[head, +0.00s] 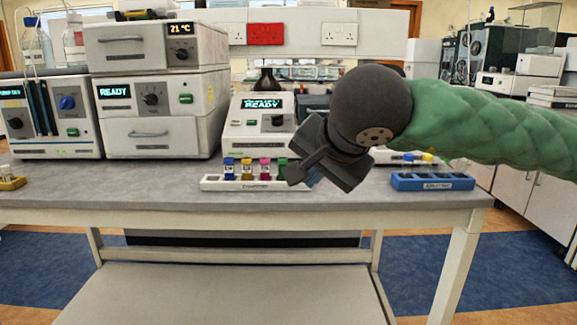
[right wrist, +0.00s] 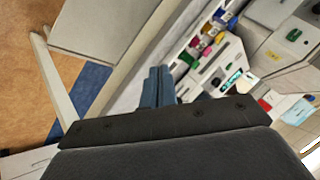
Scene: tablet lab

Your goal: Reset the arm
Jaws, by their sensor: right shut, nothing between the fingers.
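My right gripper (head: 313,177) hangs over the bench in the middle of the head view, at the end of my green-sleeved arm coming in from the right. Its dark body hides most of the fingers there. In the right wrist view its blue fingers (right wrist: 157,86) are together, with nothing between them. The gripper appears in front of the right end of a white rack (head: 215,184) that holds several colour-capped vials; the rack's green-capped vial (head: 282,168) is partly covered. My left gripper is not in view.
A blue rack (head: 432,182) stands on the bench (head: 130,187) at right. A device reading READY (head: 262,125) stands behind the white rack. Stacked instruments (head: 160,90) fill the left. The front bench strip is clear.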

